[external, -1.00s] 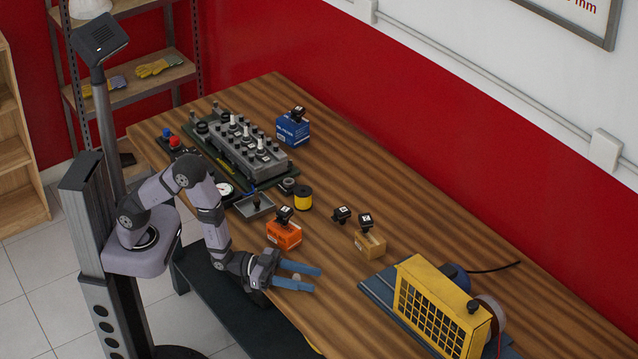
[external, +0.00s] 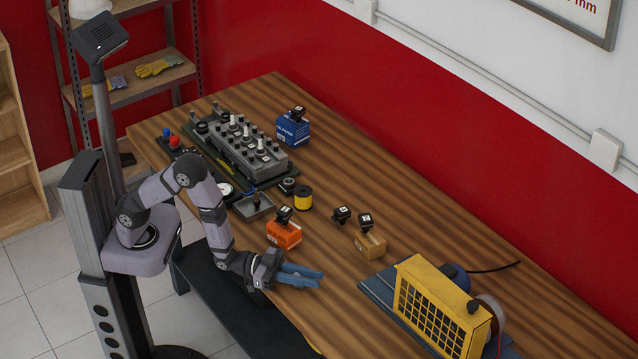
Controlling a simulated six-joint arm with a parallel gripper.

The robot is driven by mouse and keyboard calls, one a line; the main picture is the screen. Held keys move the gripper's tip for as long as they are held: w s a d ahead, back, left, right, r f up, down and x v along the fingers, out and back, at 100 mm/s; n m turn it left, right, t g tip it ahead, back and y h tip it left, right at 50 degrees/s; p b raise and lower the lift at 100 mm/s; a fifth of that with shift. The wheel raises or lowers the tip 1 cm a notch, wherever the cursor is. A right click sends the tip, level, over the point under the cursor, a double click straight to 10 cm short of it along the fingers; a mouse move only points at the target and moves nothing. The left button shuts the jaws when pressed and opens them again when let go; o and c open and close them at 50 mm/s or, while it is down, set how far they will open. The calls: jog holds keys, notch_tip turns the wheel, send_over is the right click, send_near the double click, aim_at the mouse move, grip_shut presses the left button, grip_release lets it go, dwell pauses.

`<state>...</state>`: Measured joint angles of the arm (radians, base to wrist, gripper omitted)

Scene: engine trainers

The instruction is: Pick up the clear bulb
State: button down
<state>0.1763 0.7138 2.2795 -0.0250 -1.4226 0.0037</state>
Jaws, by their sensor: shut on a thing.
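My gripper (external: 303,276) is low over the front edge of the wooden table, its blue fingers pointing right. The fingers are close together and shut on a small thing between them. The clear bulb is hidden by the fingers now; a small pale round thing showed between them earlier. I cannot tell from this view whether the fingers still rest near the tabletop or are raised.
An orange box (external: 284,235) with a black piece on top stands just behind my gripper. A tan box (external: 370,244) and a yellow-black spool (external: 303,197) are farther back. A yellow caged machine (external: 443,310) stands at right. The table (external: 420,205) is clear at back right.

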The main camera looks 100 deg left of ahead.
notch_tip(320, 180, up, 10)
jog(key=p, duration=0.6)
jog(key=shift+f, duration=0.2)
jog(key=shift+a, duration=0.1)
